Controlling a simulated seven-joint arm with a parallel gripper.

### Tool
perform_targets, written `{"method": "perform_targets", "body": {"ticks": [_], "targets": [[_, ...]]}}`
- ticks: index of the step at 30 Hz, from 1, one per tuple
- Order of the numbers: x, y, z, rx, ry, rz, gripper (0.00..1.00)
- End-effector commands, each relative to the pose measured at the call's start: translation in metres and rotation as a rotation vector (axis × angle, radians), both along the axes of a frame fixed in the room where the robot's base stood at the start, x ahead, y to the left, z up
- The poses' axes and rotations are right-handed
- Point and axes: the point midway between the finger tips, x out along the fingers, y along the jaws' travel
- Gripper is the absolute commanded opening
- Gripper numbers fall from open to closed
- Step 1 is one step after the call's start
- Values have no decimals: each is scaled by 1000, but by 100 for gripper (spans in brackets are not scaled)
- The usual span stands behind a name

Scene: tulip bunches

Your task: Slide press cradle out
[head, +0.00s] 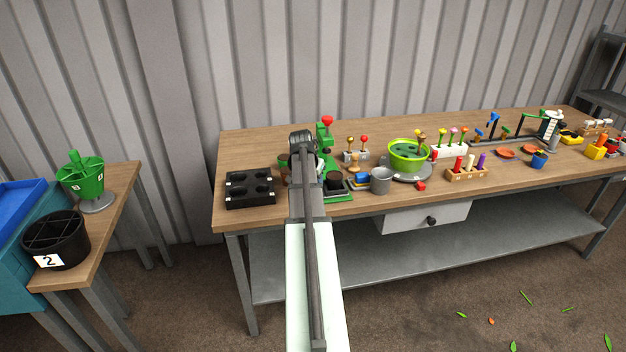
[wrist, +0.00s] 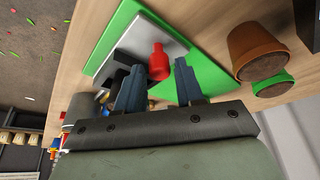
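The press is green with a red knob on top (head: 327,121) and stands near the left part of the bench, partly behind my arm. Its green base (head: 340,196) carries a dark block. In the wrist view, the green base (wrist: 122,28) bears a grey slide plate, probably the cradle (wrist: 165,35), with a red knob (wrist: 158,62) in front of it. My gripper (wrist: 158,76) is open, its two fingertips apart on either side of the red knob. I cannot tell whether they touch it. My arm hides the gripper in the head view.
A black tray with holes (head: 250,188) lies left of the press. A grey cup (head: 381,180) and a green bowl (head: 407,155) stand to its right. The bench's front edge is close to the press.

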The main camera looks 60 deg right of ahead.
Motion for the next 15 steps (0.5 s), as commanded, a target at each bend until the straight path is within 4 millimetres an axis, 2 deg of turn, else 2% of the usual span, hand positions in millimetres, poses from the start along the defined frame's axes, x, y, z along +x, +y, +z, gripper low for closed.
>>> {"method": "perform_targets", "body": {"ticks": [1,4,15], "targets": [[0,0,0,0,0,0,42],[0,0,0,0,0,0,50],[0,3,7,-2,-1,0,50]]}}
